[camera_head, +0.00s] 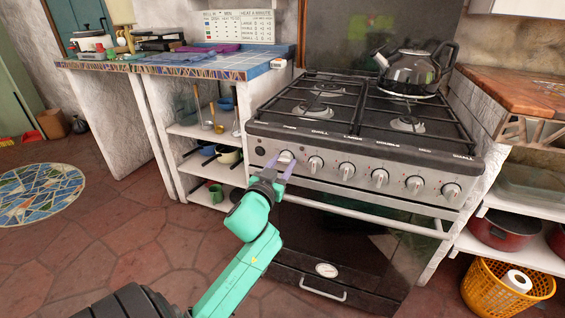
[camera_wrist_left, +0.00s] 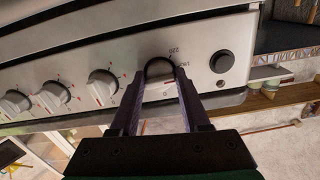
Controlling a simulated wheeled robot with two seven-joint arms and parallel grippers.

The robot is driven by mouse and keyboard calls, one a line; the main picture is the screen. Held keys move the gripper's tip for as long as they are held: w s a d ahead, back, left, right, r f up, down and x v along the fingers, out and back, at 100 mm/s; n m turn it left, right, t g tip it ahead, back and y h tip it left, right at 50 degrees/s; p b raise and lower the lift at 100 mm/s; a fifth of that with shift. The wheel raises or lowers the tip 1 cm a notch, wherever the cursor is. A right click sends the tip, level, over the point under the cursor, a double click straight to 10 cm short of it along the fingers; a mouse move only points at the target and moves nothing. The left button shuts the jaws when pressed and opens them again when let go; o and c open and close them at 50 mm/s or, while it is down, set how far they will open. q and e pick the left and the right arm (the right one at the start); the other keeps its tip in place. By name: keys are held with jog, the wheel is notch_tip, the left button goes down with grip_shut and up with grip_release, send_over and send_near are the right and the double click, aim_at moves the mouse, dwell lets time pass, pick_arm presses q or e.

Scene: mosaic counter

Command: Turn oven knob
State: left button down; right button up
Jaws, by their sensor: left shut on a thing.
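The oven (camera_head: 350,245) has a steel front panel with a row of knobs. The leftmost knob is the oven knob (camera_head: 286,155), with a dark ring and printed numbers around it in the left wrist view (camera_wrist_left: 160,67). My left gripper (camera_head: 284,162) reaches it from the front, one purple finger on each side, and is shut on it. In the left wrist view the fingers (camera_wrist_left: 160,80) flank the knob and hide part of its dial. How far the knob is turned is hard to tell. My right gripper is out of view.
Several more knobs (camera_head: 347,170) run to the right, and a black button (camera_wrist_left: 222,61) sits beside the held knob. The oven handle bar (camera_head: 370,214) juts out below. A dark kettle (camera_head: 412,72) stands on the hob. Open floor (camera_head: 130,225) lies to the left.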

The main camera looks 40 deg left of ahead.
pick_arm(q)
jog(key=m+p, duration=0.2)
jog(key=m, duration=0.2)
jog(key=shift+r, duration=0.1)
jog(key=shift+m+p, duration=0.65)
jog(key=shift+m, duration=0.65)
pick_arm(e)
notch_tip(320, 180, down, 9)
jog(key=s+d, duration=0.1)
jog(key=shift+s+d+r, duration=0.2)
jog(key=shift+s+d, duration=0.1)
pick_arm(q)
jog(key=shift+c, duration=1.9)
grip_release()
jog(key=shift+s, duration=0.1)
jog(key=v, duration=1.4)
jog(key=shift+s+b, duration=0.2)
jog(key=shift+b, duration=0.1)
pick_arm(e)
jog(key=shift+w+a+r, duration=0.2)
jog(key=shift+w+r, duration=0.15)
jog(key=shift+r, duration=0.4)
pick_arm(q)
jog(key=shift+d, duration=0.1)
